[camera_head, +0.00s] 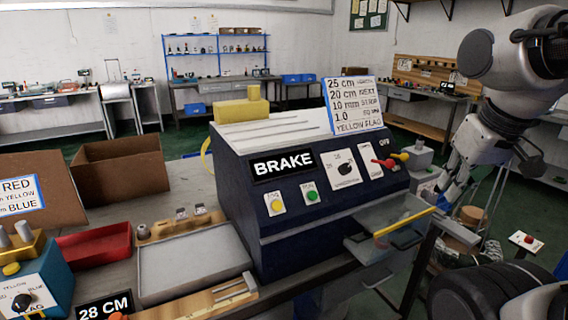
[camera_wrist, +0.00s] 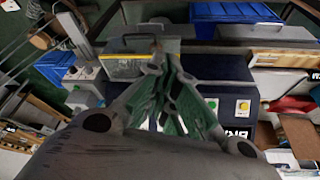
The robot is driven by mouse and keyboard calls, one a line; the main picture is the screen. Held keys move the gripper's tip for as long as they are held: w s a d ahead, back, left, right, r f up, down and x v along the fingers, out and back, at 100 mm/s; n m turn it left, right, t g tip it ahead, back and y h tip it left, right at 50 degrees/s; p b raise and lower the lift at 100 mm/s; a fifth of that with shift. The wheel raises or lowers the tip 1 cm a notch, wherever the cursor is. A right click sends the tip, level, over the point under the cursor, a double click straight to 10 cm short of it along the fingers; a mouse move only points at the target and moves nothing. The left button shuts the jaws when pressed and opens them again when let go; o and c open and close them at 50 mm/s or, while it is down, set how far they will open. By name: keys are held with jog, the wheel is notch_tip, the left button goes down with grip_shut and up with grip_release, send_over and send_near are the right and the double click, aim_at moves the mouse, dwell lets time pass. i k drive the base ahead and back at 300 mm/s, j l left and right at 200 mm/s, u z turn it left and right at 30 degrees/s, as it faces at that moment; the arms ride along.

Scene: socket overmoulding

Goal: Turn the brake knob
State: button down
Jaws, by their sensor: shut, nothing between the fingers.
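The dark blue brake machine (camera_head: 300,235) stands on the bench, with a BRAKE sign on its sloped front. A black knob (camera_head: 344,169) sits on a white plate right of the sign. A yellow button (camera_head: 276,205) and a green button (camera_head: 312,195) are below the sign; the wrist view also shows the yellow button (camera_wrist: 243,106). My gripper (camera_head: 447,193) is right of the machine, apart from the knob. In the wrist view my gripper (camera_wrist: 160,62) is shut and empty, hiding part of the machine; I cannot make out the knob there.
A clear guard with a yellow bar (camera_head: 404,222) juts from the machine's front right. An instruction board (camera_head: 353,105) stands on top. A grey tray (camera_head: 190,268), red bin (camera_head: 93,246) and cardboard box (camera_head: 120,170) lie left. A red-button box (camera_head: 526,241) is at right.

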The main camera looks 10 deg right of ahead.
aim_at(529, 239)
jog(key=i+l+z, duration=0.15)
jog(key=z, duration=0.25)
jog(key=i+l+z, duration=0.15)
jog(key=z, duration=0.25)
jog(key=i+l+z, duration=0.15)
jog(key=z, duration=0.25)
